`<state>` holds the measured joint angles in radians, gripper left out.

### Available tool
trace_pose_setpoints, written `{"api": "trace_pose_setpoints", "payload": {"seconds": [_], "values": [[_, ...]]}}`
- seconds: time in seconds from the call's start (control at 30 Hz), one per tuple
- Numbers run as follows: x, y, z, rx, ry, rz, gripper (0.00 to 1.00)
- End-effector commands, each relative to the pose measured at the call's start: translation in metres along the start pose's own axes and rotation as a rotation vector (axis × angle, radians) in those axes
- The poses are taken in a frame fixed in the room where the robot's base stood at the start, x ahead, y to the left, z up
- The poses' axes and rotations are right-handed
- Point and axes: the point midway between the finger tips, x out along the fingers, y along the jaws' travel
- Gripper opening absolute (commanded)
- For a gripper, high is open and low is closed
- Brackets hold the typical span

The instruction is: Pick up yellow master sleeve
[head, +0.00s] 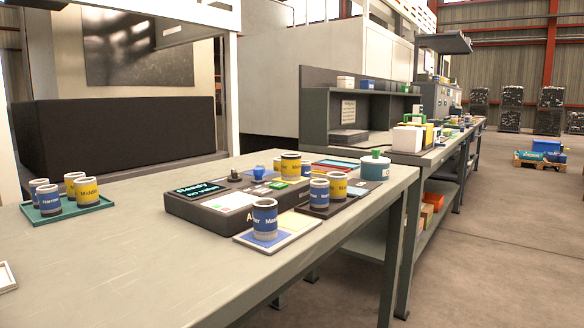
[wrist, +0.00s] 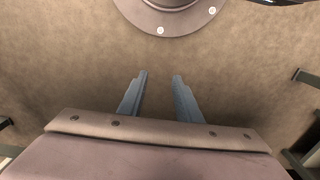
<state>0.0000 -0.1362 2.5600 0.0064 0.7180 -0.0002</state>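Two yellow sleeves stand at the control box in the head view. One yellow sleeve (head: 291,164) is at the back of the box. Another yellow sleeve (head: 338,186) stands on a dark tray at the right, beside a blue sleeve (head: 319,193). Their lettering is too small to tell surely which is the master. A further blue sleeve (head: 265,220) stands on a pale pad in front. My gripper (wrist: 159,77) shows only in the wrist view, its two fingers apart with nothing between them. No sleeve shows in that view.
A green tray (head: 48,218) with blue and yellow sleeves stands at the left of the table (head: 140,270). A round green-lidded container (head: 375,168) stands behind the dark tray. The table's front left is mostly clear. A round bolted flange (wrist: 165,22) shows in the wrist view.

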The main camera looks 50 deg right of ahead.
Motion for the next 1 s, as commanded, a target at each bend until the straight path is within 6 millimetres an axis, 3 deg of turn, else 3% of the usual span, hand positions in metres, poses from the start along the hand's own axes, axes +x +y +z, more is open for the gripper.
{"api": "trace_pose_setpoints", "payload": {"seconds": [0.03,0.1,0.13,0.43,0.57,0.67,0.77,0.9,1.0], "values": [[0.0,0.0,0.0,0.0,0.0,0.0,0.41],[0.0,0.0,0.0,0.0,0.0,0.0,0.58],[0.0,0.0,0.0,0.0,0.0,0.0,0.6],[0.0,-0.002,-0.001,0.004,0.004,-0.003,0.6],[0.0,-0.017,-0.011,0.044,0.038,-0.028,0.6],[-0.002,-0.044,-0.027,0.122,0.094,-0.079,0.6],[-0.007,-0.086,-0.046,0.247,0.163,-0.17,0.6],[-0.026,-0.165,-0.069,0.489,0.232,-0.366,0.6],[-0.051,-0.224,-0.071,0.653,0.214,-0.508,0.6]]}}
